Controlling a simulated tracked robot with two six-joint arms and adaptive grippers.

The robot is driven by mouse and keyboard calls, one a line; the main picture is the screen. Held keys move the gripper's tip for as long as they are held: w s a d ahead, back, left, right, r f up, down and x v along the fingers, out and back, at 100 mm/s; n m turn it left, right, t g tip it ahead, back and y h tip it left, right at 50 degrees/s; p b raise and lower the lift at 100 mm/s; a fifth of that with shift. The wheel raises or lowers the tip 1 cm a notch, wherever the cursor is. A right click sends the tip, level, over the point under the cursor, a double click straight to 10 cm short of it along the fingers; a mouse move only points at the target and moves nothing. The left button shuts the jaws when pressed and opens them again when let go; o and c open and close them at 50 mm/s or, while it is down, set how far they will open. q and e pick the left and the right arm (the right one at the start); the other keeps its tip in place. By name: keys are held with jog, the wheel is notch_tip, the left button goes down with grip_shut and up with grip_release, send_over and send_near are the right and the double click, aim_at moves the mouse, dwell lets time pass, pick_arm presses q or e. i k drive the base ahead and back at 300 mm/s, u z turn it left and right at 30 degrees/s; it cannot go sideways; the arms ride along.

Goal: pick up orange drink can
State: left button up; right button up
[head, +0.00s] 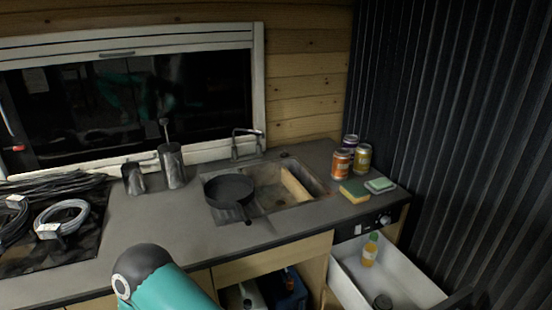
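The orange drink can (340,164) stands upright on the grey counter, right of the sink. A yellow-topped can (362,158) stands close on its right and a dark purple can (350,142) stands behind it. A teal arm link of mine with a dark rounded joint rises at the bottom edge, in front of the counter. Neither of my grippers shows in the head view, so their state and what they may hold are hidden.
A sink (270,195) with a black pan (229,193) lies left of the cans. Sponges (354,191) lie in front of them. An open white drawer (405,278) with a bottle (370,250) juts out below. A dark corrugated wall (440,120) stands right. Cables (62,218) lie far left.

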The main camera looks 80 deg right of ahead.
aim_at(340, 160)
jog(key=z, duration=0.45)
jog(key=i, duration=0.15)
jog(key=u, duration=1.2)
jog(key=k, duration=1.05)
jog(key=z, duration=1.55)
jog(key=k, duration=0.35)
jog(key=z, duration=0.15)
jog(key=i, duration=0.1)
jog(key=z, duration=0.3)
